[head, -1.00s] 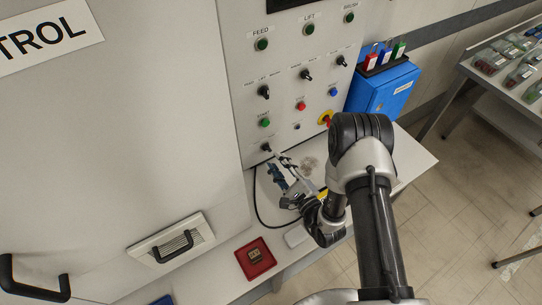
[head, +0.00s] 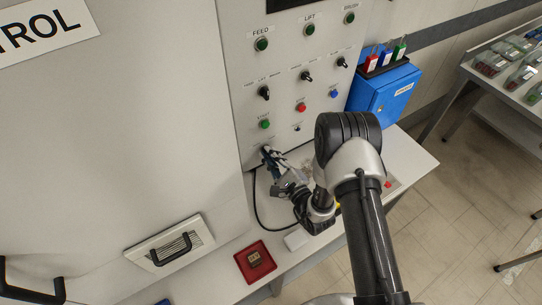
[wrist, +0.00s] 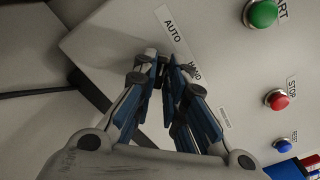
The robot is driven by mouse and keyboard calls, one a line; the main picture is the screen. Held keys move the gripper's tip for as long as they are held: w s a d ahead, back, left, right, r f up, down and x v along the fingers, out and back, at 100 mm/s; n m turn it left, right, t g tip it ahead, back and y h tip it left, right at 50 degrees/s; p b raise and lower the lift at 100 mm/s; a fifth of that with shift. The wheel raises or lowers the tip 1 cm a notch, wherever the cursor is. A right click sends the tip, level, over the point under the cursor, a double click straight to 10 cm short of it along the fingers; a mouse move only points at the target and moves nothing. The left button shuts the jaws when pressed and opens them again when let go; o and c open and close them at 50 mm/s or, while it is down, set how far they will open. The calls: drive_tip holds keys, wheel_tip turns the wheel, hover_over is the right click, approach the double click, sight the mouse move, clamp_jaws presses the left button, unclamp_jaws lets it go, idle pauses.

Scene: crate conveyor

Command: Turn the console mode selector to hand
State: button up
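The mode selector (wrist: 164,60) is a small dark knob on the grey console panel (head: 240,75), beside the AUTO (wrist: 172,32) and HAND (wrist: 194,72) labels. My gripper (wrist: 165,72) is at the knob, with its blue-padded fingers drawn together on either side of it. Most of the knob is hidden between the fingertips, and its exact angle cannot be told. In the head view my gripper (head: 268,154) is at the panel's lower left, below the green start button (head: 264,124), and covers the selector.
Other selectors (head: 264,93), a red stop button (head: 301,107) and a blue button (head: 333,94) are above and right of my gripper. A blue box (head: 382,95) stands at the right. A red tray (head: 268,268) lies on the white bench below. A black cable hangs near my gripper.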

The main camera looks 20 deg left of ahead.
clamp_jaws()
drive_tip(key=shift+w+m, duration=0.1)
drive_tip(key=shift+m, duration=8.7)
drive_tip(key=o, duration=0.5)
unclamp_jaws()
